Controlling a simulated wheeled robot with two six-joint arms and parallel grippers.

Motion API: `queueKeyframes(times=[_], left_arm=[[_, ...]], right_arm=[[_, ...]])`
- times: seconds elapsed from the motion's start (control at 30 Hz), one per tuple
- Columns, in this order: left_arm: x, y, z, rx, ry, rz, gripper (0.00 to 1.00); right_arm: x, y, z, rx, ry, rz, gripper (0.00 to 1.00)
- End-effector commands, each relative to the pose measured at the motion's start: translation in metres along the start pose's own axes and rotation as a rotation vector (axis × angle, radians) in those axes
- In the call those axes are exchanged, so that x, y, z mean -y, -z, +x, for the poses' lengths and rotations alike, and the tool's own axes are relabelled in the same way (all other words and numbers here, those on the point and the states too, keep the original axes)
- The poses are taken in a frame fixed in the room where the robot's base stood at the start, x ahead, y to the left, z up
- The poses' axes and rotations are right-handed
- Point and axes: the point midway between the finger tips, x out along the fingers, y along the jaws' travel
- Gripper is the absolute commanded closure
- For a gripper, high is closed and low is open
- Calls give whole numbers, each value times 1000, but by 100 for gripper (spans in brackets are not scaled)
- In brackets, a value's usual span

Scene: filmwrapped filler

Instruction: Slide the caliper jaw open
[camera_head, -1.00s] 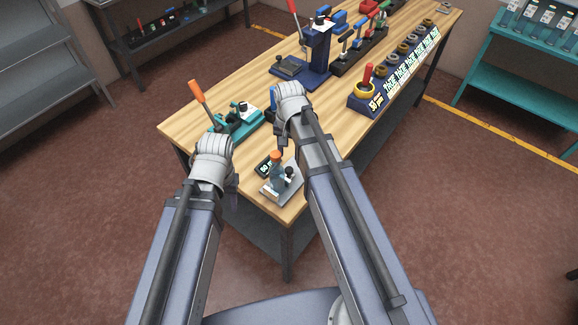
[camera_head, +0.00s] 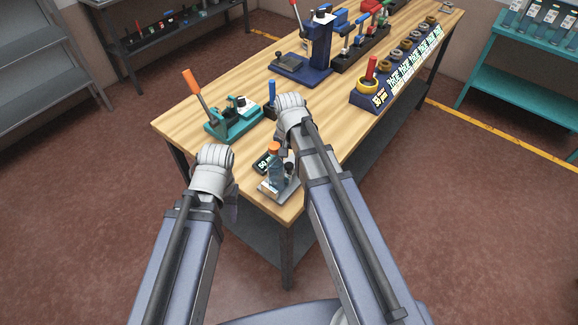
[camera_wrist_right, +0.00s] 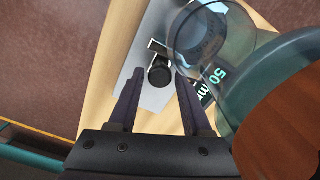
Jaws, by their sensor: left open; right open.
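A small fixture stands at the near end of the wooden table, with a grey metal plate (camera_head: 270,196), an orange-topped clear post (camera_head: 274,160) and a dark knob (camera_head: 292,169). I take it for the caliper; its jaw is not clearly distinguishable. In the right wrist view the black knob (camera_wrist_right: 160,73) sits on the grey plate (camera_wrist_right: 153,99), between and just beyond the open fingertips of my right gripper (camera_wrist_right: 161,80). The orange top (camera_wrist_right: 285,130) looms close at the lower right. My left gripper (camera_head: 233,207) is empty at the table's near-left edge; its fingers are mostly hidden.
A black "50 mm" label (camera_head: 264,162) lies beside the fixture. A teal clamp with an orange lever (camera_head: 233,120) stands behind on the left. A blue press (camera_head: 318,50) and a ring rack (camera_head: 390,85) are farther back. Bare wood (camera_head: 180,120) is free at the left.

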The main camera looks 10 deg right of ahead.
Motion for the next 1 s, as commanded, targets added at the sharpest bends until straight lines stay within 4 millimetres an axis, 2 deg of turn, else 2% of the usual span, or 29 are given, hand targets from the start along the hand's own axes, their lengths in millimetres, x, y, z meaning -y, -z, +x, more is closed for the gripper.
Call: queueKeyframes(times=[0.23,0.63,1.0], left_arm=[[0,0,0,0,0,0,50],[0,0,0,0,0,0,50],[0,0,0,0,0,0,50]], right_arm=[[0,0,0,0,0,0,53],[0,0,0,0,0,0,98],[0,0,0,0,0,0,100]])
